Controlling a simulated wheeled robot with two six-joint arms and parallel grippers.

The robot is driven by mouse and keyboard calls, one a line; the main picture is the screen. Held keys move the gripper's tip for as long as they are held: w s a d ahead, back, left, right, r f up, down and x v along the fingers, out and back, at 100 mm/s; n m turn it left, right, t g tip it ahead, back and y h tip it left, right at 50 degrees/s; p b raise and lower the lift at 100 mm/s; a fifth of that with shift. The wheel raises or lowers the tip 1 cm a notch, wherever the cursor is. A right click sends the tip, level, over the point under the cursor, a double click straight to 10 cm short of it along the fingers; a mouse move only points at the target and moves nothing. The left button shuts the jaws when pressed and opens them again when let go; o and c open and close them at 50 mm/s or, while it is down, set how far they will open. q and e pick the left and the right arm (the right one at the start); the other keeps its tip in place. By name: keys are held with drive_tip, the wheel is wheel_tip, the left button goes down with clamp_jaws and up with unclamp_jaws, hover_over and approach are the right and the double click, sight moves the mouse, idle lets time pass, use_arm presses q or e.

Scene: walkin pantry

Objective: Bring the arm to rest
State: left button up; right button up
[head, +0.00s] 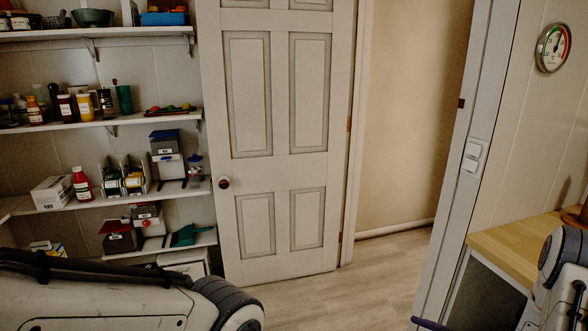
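Part of my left arm (110,298) crosses the bottom left of the head view, in front of the lowest shelf. Part of my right arm (562,275) shows at the lower right edge, beside the wooden tabletop. Neither gripper shows in the head view, so whether they are open or shut, or hold anything, is hidden.
A white panelled door (272,150) stands open beside the doorway, with wood floor (370,295) clear below. Shelves (150,199) with jars, bottles and boxes line the left wall. A wooden table (515,245) stands at the right. A round dial (553,47) hangs above it.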

drive_tip(key=s+a+r+n+g+y+p, duration=0.2)
drive_tip(key=s+a+r+n+p, duration=0.1)
drive_tip(key=a+r+p, duration=0.5)
drive_tip(key=shift+s+a+r+g+y+p, duration=0.3)
drive_tip(key=shift+s+a+r+y+p, duration=0.1)
drive_tip(key=shift+r+p, duration=1.05)
drive_tip(key=shift+r, duration=0.2)
